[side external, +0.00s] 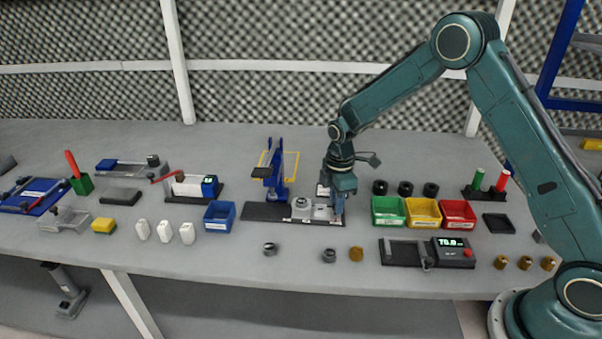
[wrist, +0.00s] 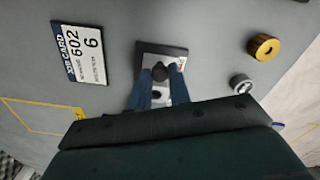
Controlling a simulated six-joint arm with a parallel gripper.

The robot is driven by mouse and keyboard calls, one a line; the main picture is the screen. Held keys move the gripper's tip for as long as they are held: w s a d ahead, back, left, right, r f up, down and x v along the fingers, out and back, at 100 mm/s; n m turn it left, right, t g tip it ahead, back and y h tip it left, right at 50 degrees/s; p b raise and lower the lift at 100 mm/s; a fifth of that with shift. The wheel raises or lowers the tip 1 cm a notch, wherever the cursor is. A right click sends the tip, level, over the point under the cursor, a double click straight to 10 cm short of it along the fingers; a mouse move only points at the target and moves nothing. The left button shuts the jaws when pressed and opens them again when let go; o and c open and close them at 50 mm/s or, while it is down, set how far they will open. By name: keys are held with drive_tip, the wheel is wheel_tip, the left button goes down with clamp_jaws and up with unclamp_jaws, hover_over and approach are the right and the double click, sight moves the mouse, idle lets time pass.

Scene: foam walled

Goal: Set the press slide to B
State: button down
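The blue press (side external: 279,178) stands mid-bench in the side view. Its dark base plate (side external: 262,212) runs to the right and bears a light grey slide (side external: 302,209) with a round fixture. The slide lies to the right of the press column. My gripper (side external: 337,212) points down at the slide's right end. In the wrist view, the two blue fingers of my gripper (wrist: 161,80) stand either side of a dark knob (wrist: 159,73) on the slide. Whether they touch the knob is unclear. Slide letters are not readable.
Green (side external: 388,211), yellow (side external: 423,213) and red (side external: 458,214) bins stand just right of my gripper. A blue bin (side external: 219,216) is left of the press. A job card (wrist: 82,53), gold ring (wrist: 263,46) and grey ring (wrist: 241,84) lie nearby.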

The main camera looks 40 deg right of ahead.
sight(307, 201)
drive_tip(key=shift+w, duration=0.1)
drive_tip(key=w+a, duration=0.5)
drive_tip(key=shift+w+a, duration=0.1)
drive_tip(key=shift+a, duration=0.05)
idle(0.3)
drive_tip(key=c, duration=1.3)
unclamp_jaws()
drive_tip(key=shift+r, duration=0.1)
wheel_tip(307, 201, up, 14)
drive_tip(key=shift+f, duration=0.2)
